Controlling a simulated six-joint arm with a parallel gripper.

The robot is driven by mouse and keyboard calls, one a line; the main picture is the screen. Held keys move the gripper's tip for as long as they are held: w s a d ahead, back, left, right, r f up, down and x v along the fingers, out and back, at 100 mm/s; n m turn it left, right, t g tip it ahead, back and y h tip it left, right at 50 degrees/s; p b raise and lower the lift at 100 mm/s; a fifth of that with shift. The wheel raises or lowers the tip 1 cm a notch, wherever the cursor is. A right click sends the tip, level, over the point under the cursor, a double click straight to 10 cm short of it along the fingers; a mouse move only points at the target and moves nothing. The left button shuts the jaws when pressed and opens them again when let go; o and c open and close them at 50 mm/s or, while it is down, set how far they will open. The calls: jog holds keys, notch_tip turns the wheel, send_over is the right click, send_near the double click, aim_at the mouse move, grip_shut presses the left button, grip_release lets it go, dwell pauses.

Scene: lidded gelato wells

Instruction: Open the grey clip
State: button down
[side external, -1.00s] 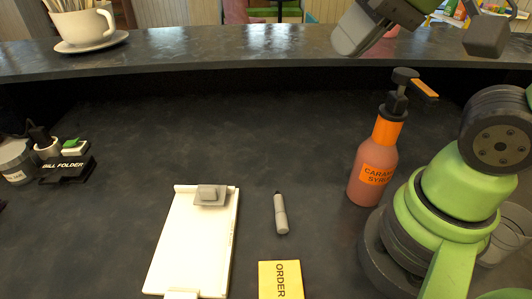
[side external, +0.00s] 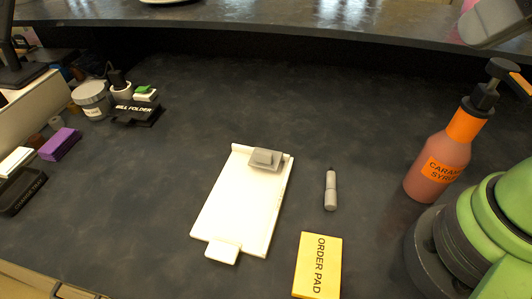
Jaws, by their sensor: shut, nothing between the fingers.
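The grey clip (side external: 265,159) sits at the far end of a white clipboard (side external: 236,215) lying flat on the dark counter. The clip looks low against the board; whether its jaw is lifted at all is too small to tell. A small white tab (side external: 222,251) is at the near end of the board. My gripper (side external: 492,24) shows only in part at the top right edge, grey and shut with nothing in it. It is high above the counter, far right of the clip and apart from it.
A grey marker (side external: 330,190) and a yellow order pad (side external: 318,265) lie right of the clipboard. A caramel syrup pump bottle (side external: 440,165) stands farther right. A black bill folder holder (side external: 138,110), a purple block (side external: 60,144) and a change tray (side external: 22,190) are left.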

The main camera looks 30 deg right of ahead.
jog(key=c, duration=1.4)
grip_release()
jog(key=shift+w, duration=0.1)
jog(key=o, duration=0.3)
jog(key=shift+w+a+r, duration=0.1)
jog(key=shift+w+r, duration=0.05)
jog(key=shift+w, duration=0.25)
jog(key=o, duration=0.4)
jog(key=w, duration=0.2)
jog(key=w+a+m+g, duration=0.1)
jog(key=w, duration=0.1)
jog(key=w+a+g, duration=0.1)
jog(key=w, duration=0.1)
jog(key=shift+w+m, duration=0.1)
jog(key=shift+m, duration=0.3)
jog(key=m+g+h, duration=0.2)
jog(key=m+g, duration=0.2)
jog(key=g, duration=0.1)
send_over(264, 152)
notch_tip(264, 152, down, 18)
jog(key=r, duration=0.1)
notch_tip(264, 152, down, 11)
jog(key=shift+r, duration=0.1)
jog(key=c, duration=1)
